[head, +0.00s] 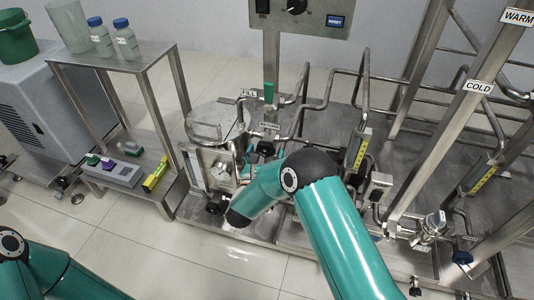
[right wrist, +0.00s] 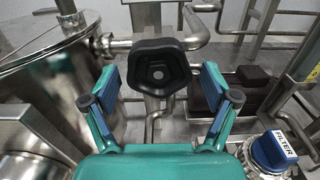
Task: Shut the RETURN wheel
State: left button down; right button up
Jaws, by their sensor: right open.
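A black handwheel (right wrist: 155,68) with a lobed rim and a hollow middle sits on a steel pipe in the right wrist view. No RETURN label is readable on it. My right gripper (right wrist: 160,86) is open, its two blue-padded fingers on either side of the wheel and apart from it, with nothing held. In the head view, my right arm covers most of the gripper, and a dark part that may be this wheel (head: 265,148) shows just past the wrist. Only a piece of my left arm shows at the lower left; its gripper is out of view.
A steel tank (right wrist: 50,65) stands close left of the wheel. A blue FILTER cap (right wrist: 275,150) is at lower right, with pipes behind. In the head view, a steel side table (head: 120,60) with bottles stands at left, and pipework with a COLD sign (head: 479,87) at right.

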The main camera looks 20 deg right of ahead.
jog(key=v, duration=1.2)
jog(key=shift+f, duration=0.1)
